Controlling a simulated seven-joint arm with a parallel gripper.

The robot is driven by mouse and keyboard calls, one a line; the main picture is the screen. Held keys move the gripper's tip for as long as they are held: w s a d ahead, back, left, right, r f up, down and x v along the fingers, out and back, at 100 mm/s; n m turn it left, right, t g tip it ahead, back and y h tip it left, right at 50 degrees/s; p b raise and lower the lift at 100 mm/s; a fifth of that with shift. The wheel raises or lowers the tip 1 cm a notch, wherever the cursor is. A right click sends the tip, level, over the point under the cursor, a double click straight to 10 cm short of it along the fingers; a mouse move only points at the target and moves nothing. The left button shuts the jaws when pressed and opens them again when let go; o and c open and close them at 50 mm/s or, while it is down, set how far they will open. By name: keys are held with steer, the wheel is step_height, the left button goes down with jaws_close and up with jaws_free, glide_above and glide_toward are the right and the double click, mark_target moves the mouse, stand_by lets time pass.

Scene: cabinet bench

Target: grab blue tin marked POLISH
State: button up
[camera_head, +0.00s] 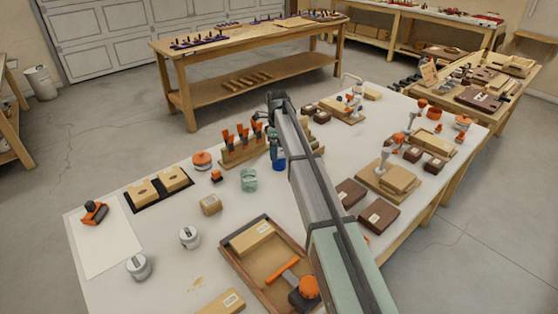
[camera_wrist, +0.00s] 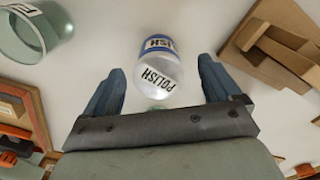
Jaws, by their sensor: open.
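The blue tin (camera_wrist: 160,45) marked POLISH shows in the wrist view. It has a blue side and a pale top, with POLISH lettering on both. My gripper (camera_wrist: 162,85) is open, with one blue-grey finger on each side of the tin's near part. I cannot tell whether either finger touches it; gaps show on both sides. In the head view the blue tin (camera_head: 279,164) is partly hidden behind my arm, beside the green glass jar. My gripper (camera_head: 274,140) is there too, small and partly covered by my arm.
A green glass jar (camera_head: 249,180) stands just left of the tin; it also shows in the wrist view (camera_wrist: 38,35). A wooden rack with orange-handled tools (camera_head: 240,150) stands behind it. A wooden tray (camera_head: 226,243) lies nearer. Stepped wooden blocks (camera_wrist: 280,45) lie right in the wrist view.

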steer(key=shift+s+d+f, duration=0.1)
steer(key=shift+d+f, duration=0.1)
steer(key=shift+f, duration=1.3)
steer(key=shift+s+d+f, duration=0.1)
steer(key=shift+d+f, duration=0.05)
steer(key=shift+f, duration=1.3)
steer(key=shift+c, duration=0.4)
steer(key=c, duration=1.2)
steer(key=shift+r, duration=0.15)
